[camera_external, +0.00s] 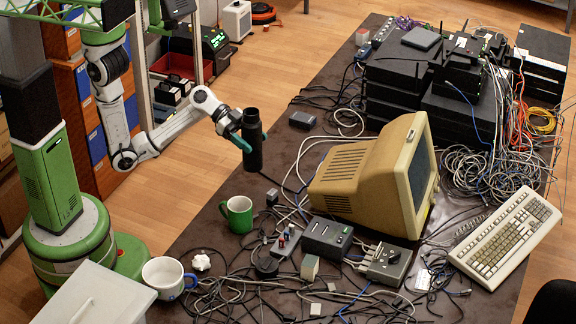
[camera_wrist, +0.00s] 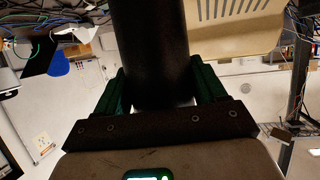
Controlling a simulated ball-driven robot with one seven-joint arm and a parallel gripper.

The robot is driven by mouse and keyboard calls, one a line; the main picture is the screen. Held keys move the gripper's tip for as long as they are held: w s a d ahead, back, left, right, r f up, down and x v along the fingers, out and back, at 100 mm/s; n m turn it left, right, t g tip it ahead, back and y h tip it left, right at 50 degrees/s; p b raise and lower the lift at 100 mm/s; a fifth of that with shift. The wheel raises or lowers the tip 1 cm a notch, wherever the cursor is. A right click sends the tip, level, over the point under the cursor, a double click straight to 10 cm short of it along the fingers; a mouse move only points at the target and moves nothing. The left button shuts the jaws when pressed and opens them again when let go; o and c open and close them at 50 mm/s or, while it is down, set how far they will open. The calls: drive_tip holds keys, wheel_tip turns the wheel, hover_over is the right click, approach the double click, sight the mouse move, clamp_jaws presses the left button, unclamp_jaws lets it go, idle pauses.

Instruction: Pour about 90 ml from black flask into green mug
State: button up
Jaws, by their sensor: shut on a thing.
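The black flask (camera_external: 252,146) is a tall dark cylinder, held upright above the table in the external view. My gripper (camera_external: 240,140) has teal fingers and is shut around the flask's side. In the wrist view the flask (camera_wrist: 152,50) stands between the two green fingers of my gripper (camera_wrist: 155,95). The green mug (camera_external: 238,214) stands upright on the dark table, below and a little left of the flask, with its handle to the left. The inside of the mug looks pale; whether it holds any liquid I cannot tell. The flask's contents are hidden.
A beige monitor (camera_external: 380,175) stands right of the flask. Grey boxes (camera_external: 326,238) and tangled cables cover the front. A keyboard (camera_external: 506,238) lies at the right.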

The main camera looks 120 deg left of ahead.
sight(252, 168)
wheel_tip(252, 168, down, 9)
drive_tip(key=shift+f, duration=0.2)
drive_tip(key=shift+r+y, duration=0.15)
drive_tip(key=shift+y, duration=0.15)
drive_tip(key=shift+r+m+p, duration=0.1)
drive_tip(key=shift+m+p, duration=0.4)
drive_tip(key=shift+p, duration=0.05)
wheel_tip(252, 168, down, 2)
drive_tip(key=shift+d+f+m+y+b, duration=0.1)
drive_tip(key=shift+m+y+b, duration=0.4)
drive_tip(key=shift+m+y, duration=0.35)
drive_tip(key=shift+a+f+m+y+b, duration=0.1)
drive_tip(key=shift+f+m+y+b, duration=0.25)
drive_tip(key=shift+m+y, duration=0.7)
drive_tip(key=shift+a+f+m+y+b, duration=0.15)
drive_tip(key=shift+f+m+y, duration=0.3)
drive_tip(key=shift+m+y, duration=0.65)
drive_tip(key=shift+a+f+m+y+b, duration=0.1)
drive_tip(key=shift+f+m+y+b, duration=0.25)
drive_tip(key=shift+m+y, duration=0.7)
